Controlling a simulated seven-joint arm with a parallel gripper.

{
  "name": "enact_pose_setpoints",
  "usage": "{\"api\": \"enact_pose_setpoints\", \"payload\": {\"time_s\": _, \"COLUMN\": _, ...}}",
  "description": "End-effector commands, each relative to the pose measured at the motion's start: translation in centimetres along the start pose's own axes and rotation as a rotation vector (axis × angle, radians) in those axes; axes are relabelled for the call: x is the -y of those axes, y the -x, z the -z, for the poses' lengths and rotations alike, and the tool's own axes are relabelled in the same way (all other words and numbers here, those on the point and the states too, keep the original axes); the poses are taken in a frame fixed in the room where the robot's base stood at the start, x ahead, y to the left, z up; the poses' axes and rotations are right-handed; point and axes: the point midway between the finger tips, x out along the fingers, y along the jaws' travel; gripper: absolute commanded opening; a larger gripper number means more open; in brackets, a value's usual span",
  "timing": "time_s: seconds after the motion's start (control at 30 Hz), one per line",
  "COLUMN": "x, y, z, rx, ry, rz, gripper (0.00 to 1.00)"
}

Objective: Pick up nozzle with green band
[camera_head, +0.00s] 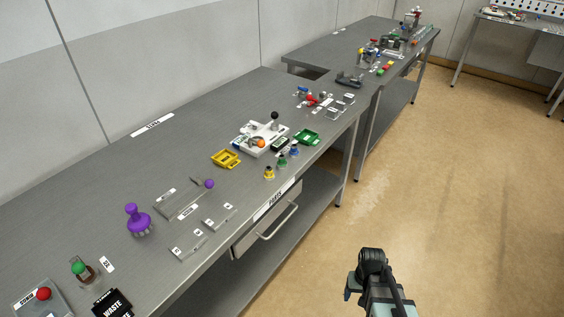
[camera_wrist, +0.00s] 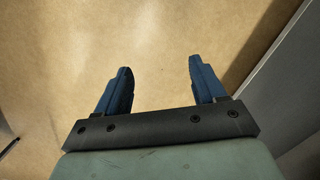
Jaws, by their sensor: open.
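The nozzle with the green band (camera_head: 282,161) stands on the grey workbench (camera_head: 180,155) near its front edge, in the head view. It is the middle one of a short row. A nozzle with a yellow band (camera_head: 269,173) is nearer on the left, and one with a blue band (camera_head: 294,150) is on the right. My gripper (camera_wrist: 158,68) is open and empty in the wrist view, its two blue fingers apart over bare floor. No nozzle shows in the wrist view. My arm shows low in the head view, off the bench's front side.
A white fixture (camera_head: 247,140) with an orange ball stands behind the nozzles. A yellow tray (camera_head: 226,159) and a green tray (camera_head: 307,137) lie nearby. A drawer handle (camera_head: 277,226) sticks out below the bench edge. The floor (camera_head: 440,180) in front is clear.

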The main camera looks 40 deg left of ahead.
Motion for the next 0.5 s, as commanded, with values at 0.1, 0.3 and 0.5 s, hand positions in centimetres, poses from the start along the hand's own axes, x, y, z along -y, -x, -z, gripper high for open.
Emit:
{"api": "enact_pose_setpoints", "payload": {"time_s": 0.1, "x": 2.6, "y": 3.2, "z": 3.8, "rx": -0.066, "ry": 0.048, "rz": -0.003, "gripper": 0.70}}
{"api": "enact_pose_setpoints", "payload": {"time_s": 0.3, "x": 7.1, "y": 8.8, "z": 8.7, "rx": -0.165, "ry": 0.119, "rz": 0.000, "gripper": 0.70}}
{"api": "enact_pose_setpoints", "payload": {"time_s": 0.5, "x": 12.0, "y": 15.2, "z": 12.9, "rx": -0.261, "ry": 0.186, "rz": 0.009, "gripper": 0.70}}
